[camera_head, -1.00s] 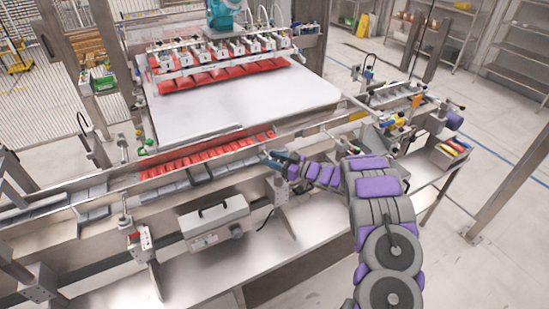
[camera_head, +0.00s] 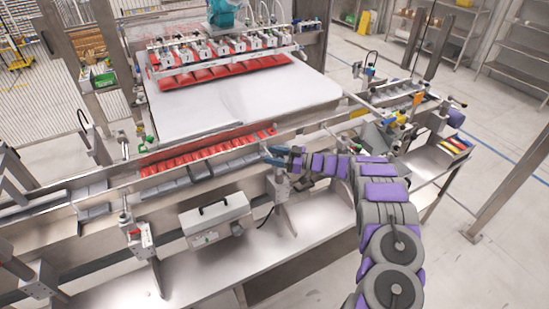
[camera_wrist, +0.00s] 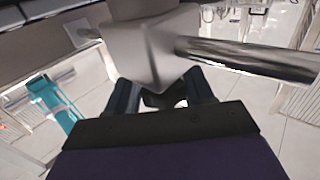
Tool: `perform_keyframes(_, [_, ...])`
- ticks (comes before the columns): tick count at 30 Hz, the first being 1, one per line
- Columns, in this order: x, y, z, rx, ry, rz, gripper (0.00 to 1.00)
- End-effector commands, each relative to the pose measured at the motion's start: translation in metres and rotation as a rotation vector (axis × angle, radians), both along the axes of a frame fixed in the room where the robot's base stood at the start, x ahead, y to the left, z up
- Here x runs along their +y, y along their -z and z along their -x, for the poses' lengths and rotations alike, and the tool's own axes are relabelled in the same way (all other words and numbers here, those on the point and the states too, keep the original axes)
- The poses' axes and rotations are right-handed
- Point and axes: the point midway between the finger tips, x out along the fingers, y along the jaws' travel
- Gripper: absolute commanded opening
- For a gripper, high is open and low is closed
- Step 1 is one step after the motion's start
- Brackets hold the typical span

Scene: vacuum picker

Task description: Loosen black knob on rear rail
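In the wrist view, the two dark teal fingers of my gripper (camera_wrist: 163,86) stand apart. A black knob-like part (camera_wrist: 164,98) shows between them, below a pale grey block (camera_wrist: 152,50) with a shiny metal rod (camera_wrist: 250,58). The fingers are on either side of the black part; I cannot tell whether they touch it. In the head view this knob is too small or hidden to make out.
A white conveyor table (camera_head: 235,105) lies behind. A tray of coloured parts (camera_head: 455,146) is at the right.

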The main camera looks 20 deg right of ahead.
Motion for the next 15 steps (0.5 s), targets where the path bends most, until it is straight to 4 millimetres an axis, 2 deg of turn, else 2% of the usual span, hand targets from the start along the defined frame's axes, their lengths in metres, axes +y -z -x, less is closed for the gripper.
perform_keyframes(1, [0.0, 0.0003, 0.0003, 0.001, 0.0, -0.001, 0.56])
perform_keyframes(4, [0.0004, 0.0015, 0.001, 0.003, -0.001, -0.001, 0.64])
perform_keyframes(11, [0.0007, 0.0029, 0.0019, 0.006, -0.002, -0.001, 0.64])
perform_keyframes(15, [-0.0065, 0.0031, 0.007, 0.007, -0.001, -0.001, 0.64])
